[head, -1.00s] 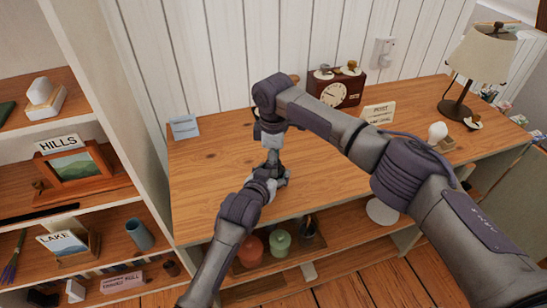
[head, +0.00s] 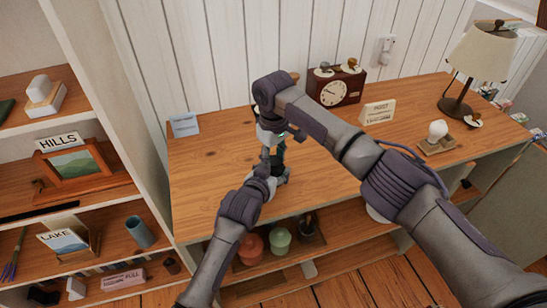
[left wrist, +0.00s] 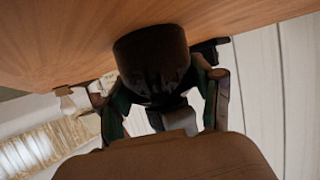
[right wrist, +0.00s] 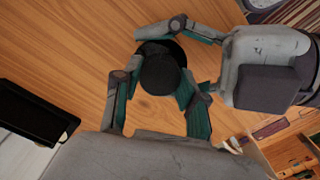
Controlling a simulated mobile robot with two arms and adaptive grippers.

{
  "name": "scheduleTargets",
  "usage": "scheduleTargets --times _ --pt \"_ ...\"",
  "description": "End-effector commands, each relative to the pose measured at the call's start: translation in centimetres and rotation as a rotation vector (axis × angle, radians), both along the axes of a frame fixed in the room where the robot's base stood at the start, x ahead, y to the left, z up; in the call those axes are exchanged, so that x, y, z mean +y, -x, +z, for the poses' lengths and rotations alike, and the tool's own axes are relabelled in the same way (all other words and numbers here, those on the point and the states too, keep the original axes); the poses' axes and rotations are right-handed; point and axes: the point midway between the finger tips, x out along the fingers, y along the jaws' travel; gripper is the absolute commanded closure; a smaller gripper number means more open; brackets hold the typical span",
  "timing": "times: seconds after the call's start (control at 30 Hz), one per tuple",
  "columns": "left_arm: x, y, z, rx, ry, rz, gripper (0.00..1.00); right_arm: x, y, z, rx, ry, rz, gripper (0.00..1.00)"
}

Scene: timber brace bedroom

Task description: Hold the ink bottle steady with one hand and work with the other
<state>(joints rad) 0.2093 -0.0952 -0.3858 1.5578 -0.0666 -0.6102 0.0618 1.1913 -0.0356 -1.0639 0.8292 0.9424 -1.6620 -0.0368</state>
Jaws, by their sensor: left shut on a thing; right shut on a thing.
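The ink bottle, a dark round bottle (left wrist: 150,62), stands on the wooden desk top (head: 210,165). My left gripper (head: 272,172) is shut on its side, one finger on each side in the left wrist view. My right gripper (head: 274,146) is directly above the left one, pointing down. In the right wrist view the bottle's dark round cap (right wrist: 160,72) lies between my right fingers, which are shut on it. My left gripper (right wrist: 190,62) reaches in from the right there. In the head view both grippers mostly hide the bottle.
A brown clock (head: 336,88), a small card (head: 378,112), a white bulb on a stand (head: 438,131) and a lamp (head: 480,52) stand along the desk to the right. A blue-grey card (head: 185,124) is at back left. Jars (head: 250,247) sit below. The desk's left part is clear.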

Motion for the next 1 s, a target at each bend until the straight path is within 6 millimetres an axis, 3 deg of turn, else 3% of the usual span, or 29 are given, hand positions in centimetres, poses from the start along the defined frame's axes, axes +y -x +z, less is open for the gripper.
scheduleTargets --times 0.03,0.07,0.23,0.63,0.77,1.0 --pt "0.0 0.0 -0.1 0.001 0.0 -0.001 1.0 0.0 0.0 0.0 -0.001 -0.001 0.002 1.0" --pt "0.0 0.0 -0.1 0.001 0.0 -0.001 1.0 0.0 0.0 0.0 -0.001 -0.001 0.002 0.57" --pt "0.0 0.0 -0.1 0.001 0.0 -0.001 1.0 0.0 0.0 0.0 -0.001 -0.001 0.004 0.29" --pt "0.0 0.0 -0.1 0.002 0.0 -0.001 1.0 0.0 -0.1 0.8 -0.002 -0.001 0.005 0.29" --pt "0.0 0.0 -0.1 0.002 0.0 -0.001 1.0 0.0 -0.1 2.8 -0.004 -0.002 0.004 0.29" --pt "0.0 0.0 -0.1 0.002 0.0 -0.001 1.0 0.1 -0.1 8.0 -0.004 -0.002 0.005 0.29"
